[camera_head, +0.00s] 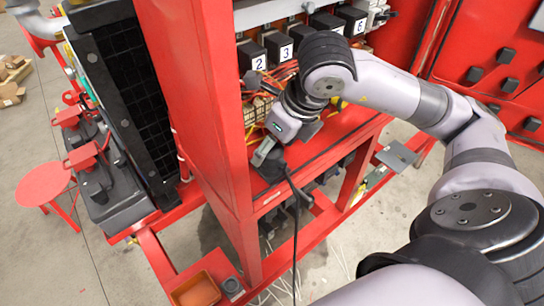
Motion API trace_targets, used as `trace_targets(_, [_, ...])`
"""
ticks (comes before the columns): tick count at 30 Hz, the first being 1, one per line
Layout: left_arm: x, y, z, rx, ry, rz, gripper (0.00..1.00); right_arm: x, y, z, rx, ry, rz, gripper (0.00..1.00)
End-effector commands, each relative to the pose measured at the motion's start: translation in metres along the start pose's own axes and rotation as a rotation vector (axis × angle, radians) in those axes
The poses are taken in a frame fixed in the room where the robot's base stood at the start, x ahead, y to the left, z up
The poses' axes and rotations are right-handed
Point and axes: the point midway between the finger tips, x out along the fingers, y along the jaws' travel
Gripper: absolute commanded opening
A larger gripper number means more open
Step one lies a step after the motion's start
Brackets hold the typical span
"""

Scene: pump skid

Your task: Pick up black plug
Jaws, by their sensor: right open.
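My right gripper (263,153) reaches in from the right and points down over the red shelf of the pump skid. Its fingers are open, right at a dark piece that looks like the black plug (272,171). A black cable (293,200) runs from there over the shelf edge and hangs down. The gripper partly hides the plug, and I cannot tell whether the fingers touch it. My left gripper is not in view.
A red post (203,100) stands close left of the gripper. Numbered black boxes (279,47) and orange wires (284,78) are behind it. A black radiator grille (132,75) and a round red stool (43,184) are at left. An orange tray (197,290) sits low in front.

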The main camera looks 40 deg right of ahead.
Motion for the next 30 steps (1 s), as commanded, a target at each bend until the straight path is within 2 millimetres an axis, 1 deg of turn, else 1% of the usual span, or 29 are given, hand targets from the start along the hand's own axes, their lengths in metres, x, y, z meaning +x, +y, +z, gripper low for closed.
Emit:
trace_targets(3, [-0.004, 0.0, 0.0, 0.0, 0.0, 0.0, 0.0, 0.013, 0.0, 0.0, 0.0, 0.002, 0.002, 0.62])
trace_targets(5, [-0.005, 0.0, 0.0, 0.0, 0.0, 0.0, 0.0, 0.016, 0.0, 0.0, -0.001, 0.001, 0.001, 0.62])
trace_targets(12, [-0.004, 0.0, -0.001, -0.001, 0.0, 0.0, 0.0, 0.018, 0.0, 0.0, 0.0, 0.0, 0.0, 0.62])
trace_targets(30, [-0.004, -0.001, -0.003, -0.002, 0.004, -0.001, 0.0, 0.017, 0.0, 0.0, 0.0, -0.001, 0.0, 0.22])
